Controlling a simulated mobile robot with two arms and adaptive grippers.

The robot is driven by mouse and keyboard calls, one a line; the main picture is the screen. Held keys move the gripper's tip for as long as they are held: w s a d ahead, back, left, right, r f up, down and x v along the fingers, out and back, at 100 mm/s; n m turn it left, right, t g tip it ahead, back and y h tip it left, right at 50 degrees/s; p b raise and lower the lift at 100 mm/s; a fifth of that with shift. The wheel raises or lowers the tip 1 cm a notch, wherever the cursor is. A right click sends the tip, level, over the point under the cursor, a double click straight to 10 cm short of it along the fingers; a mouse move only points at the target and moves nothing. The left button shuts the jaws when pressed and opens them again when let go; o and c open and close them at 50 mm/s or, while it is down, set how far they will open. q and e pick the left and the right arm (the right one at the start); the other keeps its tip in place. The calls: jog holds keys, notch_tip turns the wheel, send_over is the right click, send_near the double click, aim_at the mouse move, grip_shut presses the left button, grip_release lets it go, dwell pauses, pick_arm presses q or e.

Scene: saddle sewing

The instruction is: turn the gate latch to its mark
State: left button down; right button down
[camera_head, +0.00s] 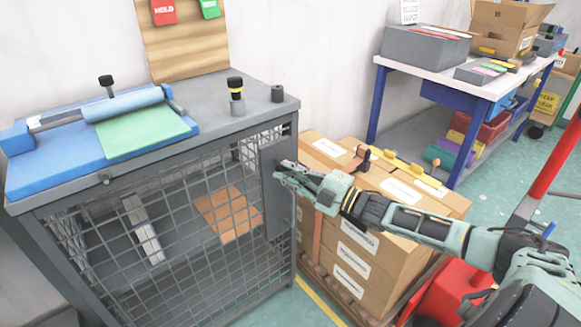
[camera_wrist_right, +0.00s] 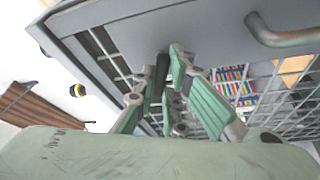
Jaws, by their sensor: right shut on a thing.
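The gate (camera_head: 150,240) is the grey wire-mesh front of a cabinet, with a solid grey plate (camera_head: 279,220) at its right side. My right gripper (camera_head: 283,172) reaches in from the right to that plate and covers the latch in the head view. In the right wrist view, the latch (camera_wrist_right: 162,72) is a dark, narrow lever standing out from the grey plate. My right gripper (camera_wrist_right: 164,84) is shut on it, one green finger on each side. I cannot make out the latch's mark. My left gripper is not in view.
A curved metal handle (camera_wrist_right: 283,36) sits beside the latch in the right wrist view. The cabinet top (camera_head: 215,100) carries a blue press with a green sheet (camera_head: 145,130). Stacked cartons (camera_head: 365,255) stand close to the right of the cabinet, under my right arm. A workbench (camera_head: 440,68) stands behind.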

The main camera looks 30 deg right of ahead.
jog(key=m+t+h+p, duration=0.1)
jog(key=m, duration=0.3)
jog(key=m+t+h+p, duration=0.1)
jog(key=m+t, duration=0.1)
jog(key=m, duration=0.2)
jog(key=shift+a+f, duration=0.1)
jog(key=shift+f, duration=0.1)
pick_arm(q)
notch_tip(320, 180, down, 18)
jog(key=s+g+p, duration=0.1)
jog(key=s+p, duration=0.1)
jog(key=p, duration=0.1)
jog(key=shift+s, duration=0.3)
pick_arm(e)
jog(key=shift+a+f+m+t+h, duration=0.1)
jog(key=shift+m+t+h, duration=0.15)
jog(key=shift+m+h, duration=0.9)
jog(key=shift+r+m+t+h, duration=0.1)
jog(key=shift+m+t+h, duration=0.2)
jog(key=shift+m, duration=1.6)
jog(key=shift+a+f+m+t+h, duration=0.1)
jog(key=shift+m+t+h, duration=0.15)
jog(key=shift+m+h, duration=0.85)
jog(key=shift+m+y, duration=0.45)
jog(key=c, duration=1.8)
grip_release()
